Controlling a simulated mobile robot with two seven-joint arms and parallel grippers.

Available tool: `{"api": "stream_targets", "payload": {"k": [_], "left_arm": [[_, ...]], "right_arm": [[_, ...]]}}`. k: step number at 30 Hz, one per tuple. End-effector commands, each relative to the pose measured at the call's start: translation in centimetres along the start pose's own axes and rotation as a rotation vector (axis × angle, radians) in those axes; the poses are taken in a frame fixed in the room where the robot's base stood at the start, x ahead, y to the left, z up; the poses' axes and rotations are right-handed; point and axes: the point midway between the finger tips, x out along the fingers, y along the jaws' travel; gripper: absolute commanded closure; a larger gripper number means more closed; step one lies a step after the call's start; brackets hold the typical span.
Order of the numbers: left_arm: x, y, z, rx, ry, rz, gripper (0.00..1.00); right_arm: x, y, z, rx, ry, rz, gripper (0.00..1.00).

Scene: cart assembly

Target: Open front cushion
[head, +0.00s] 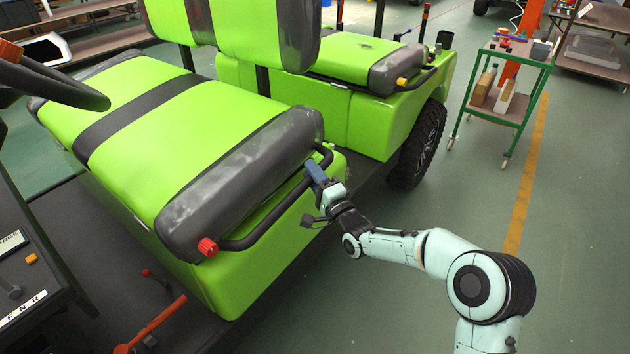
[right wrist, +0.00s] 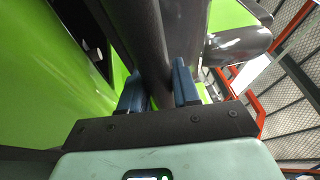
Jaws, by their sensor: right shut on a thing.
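The front cushion (head: 185,135) is the green seat pad with dark grey ends, lying flat on the green seat base (head: 265,255) of the cart. A dark bar (head: 265,228) runs along its right side, with a red knob (head: 208,247) at its near end. My right gripper (head: 312,172) is at the far part of this bar, beside the cushion's grey end. In the right wrist view its blue fingers stand on both sides of the dark bar (right wrist: 151,50), shut on it. My left gripper does not show in the head view.
The front backrest (head: 245,30) stands behind the cushion, and a rear seat (head: 345,55) lies beyond it. A steering wheel (head: 50,85) and levers are at the left. A green trolley (head: 505,85) stands at the back right.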

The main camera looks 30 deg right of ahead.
Motion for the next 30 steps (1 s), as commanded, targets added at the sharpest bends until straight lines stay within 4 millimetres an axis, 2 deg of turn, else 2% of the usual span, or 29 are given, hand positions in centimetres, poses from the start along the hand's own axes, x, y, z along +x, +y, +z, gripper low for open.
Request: {"api": "stream_targets", "payload": {"k": [1, 8, 12, 15, 22, 30], "left_arm": [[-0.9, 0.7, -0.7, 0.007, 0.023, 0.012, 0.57], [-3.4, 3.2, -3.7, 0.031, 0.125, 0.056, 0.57], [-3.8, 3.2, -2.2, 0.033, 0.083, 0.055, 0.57], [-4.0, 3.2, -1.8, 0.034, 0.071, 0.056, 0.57], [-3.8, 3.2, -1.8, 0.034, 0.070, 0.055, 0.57], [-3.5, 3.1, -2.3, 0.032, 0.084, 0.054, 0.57]], "right_arm": [[0.3, -1.9, 0.3, -0.035, -0.009, -0.022, 1.00], [0.8, -8.6, 2.5, -0.216, -0.048, -0.100, 1.00], [0.8, -12.4, 4.4, -0.331, -0.071, -0.148, 1.00], [0.6, -14.8, 6.0, -0.407, -0.087, -0.180, 1.00], [0.1, -18.9, 9.4, -0.556, -0.118, -0.241, 1.00], [-0.5, -21.5, 12.2, -0.661, -0.139, -0.283, 1.00]]}}
